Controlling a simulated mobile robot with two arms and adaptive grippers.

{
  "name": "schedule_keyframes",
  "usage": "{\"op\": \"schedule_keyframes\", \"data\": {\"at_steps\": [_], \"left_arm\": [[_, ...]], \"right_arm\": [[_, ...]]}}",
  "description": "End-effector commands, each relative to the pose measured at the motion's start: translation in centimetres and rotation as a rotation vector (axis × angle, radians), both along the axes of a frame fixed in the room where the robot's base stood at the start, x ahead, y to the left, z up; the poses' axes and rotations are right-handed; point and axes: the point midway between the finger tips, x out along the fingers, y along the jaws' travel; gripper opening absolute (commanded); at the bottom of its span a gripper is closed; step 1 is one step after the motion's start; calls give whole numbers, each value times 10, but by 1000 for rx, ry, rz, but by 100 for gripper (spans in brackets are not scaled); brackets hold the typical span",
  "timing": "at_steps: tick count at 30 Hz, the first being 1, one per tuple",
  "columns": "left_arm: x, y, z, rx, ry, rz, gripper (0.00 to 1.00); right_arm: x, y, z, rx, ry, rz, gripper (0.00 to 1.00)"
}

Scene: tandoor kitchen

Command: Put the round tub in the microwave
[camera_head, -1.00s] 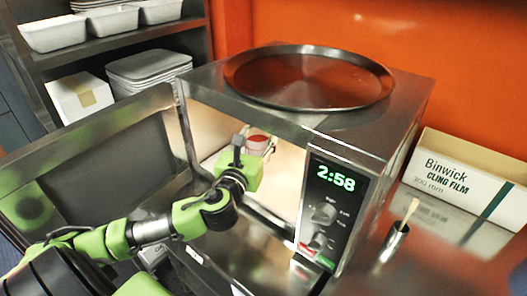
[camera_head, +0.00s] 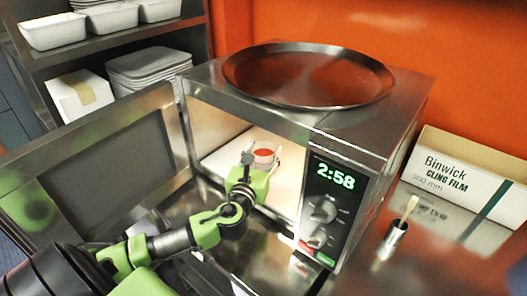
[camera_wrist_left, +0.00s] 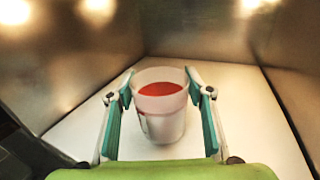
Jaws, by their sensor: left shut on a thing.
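The round tub (camera_head: 264,154), translucent white with red contents, is inside the lit cavity of the steel microwave (camera_head: 216,88). The microwave's door (camera_head: 110,150) stands open to the left. My left gripper (camera_head: 259,163) reaches through the opening and is shut on the tub. In the left wrist view the tub (camera_wrist_left: 158,112) is upright between the teal-padded fingers (camera_wrist_left: 161,108), over the pale cavity floor. I cannot tell whether its base touches that floor. My right gripper is not in view.
A large round pan (camera_head: 308,76) lies on top of the microwave. The control panel (camera_head: 328,212) is right of the opening. A metal cup with a brush (camera_head: 393,240) and a cling film box (camera_head: 455,185) stand at the right. A shelf with white trays (camera_head: 150,68) is behind the door.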

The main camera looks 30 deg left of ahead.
Motion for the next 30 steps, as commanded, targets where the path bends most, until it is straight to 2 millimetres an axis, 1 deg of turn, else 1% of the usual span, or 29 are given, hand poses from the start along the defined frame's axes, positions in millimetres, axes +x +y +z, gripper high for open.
{"op": "schedule_keyframes", "data": {"at_steps": [2,3,4,5,15,17,20,30], "left_arm": [[0,0,-1,2,-2,0,18],[0,0,-2,1,0,0,55],[0,0,-2,1,0,0,63],[0,0,-2,1,0,0,64],[0,0,1,1,0,0,64],[-3,-1,-1,1,1,-1,64],[-14,-5,-2,1,3,-1,64],[-79,-26,-3,0,3,-2,64]], "right_arm": [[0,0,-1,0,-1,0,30],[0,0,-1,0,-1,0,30],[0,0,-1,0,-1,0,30],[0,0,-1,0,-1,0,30],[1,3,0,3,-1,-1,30],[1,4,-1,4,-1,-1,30],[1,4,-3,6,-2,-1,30],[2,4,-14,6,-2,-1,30]]}}
